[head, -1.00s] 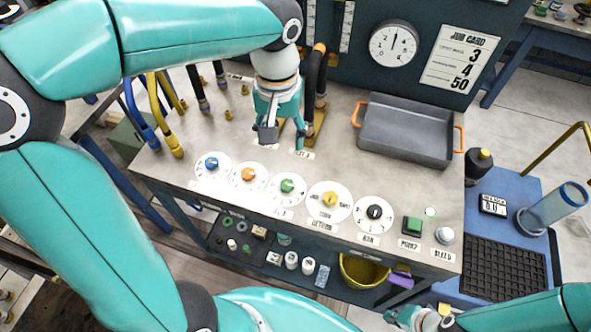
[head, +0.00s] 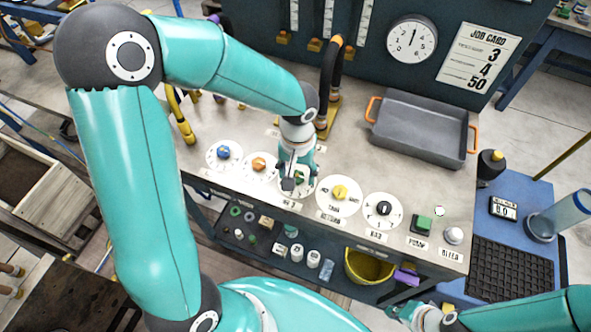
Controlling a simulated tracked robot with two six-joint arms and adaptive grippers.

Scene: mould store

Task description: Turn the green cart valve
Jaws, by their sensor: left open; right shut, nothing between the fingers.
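The green cart valve (head: 300,174) is a small green knob on a white round dial, third from the left in the row on the bench front. My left gripper (head: 292,181) is over this dial, pointing down, and partly hides the knob. It is open; I cannot tell whether its fingers touch the knob. My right gripper (head: 418,318) is at the bottom edge, low in front of the bench, shut and empty.
A blue knob (head: 223,152) and an orange knob (head: 258,164) are left of the valve; a yellow knob (head: 340,192) and a black knob (head: 384,208) are right. A grey tray (head: 420,130) stands behind. A green button (head: 422,223) is further right.

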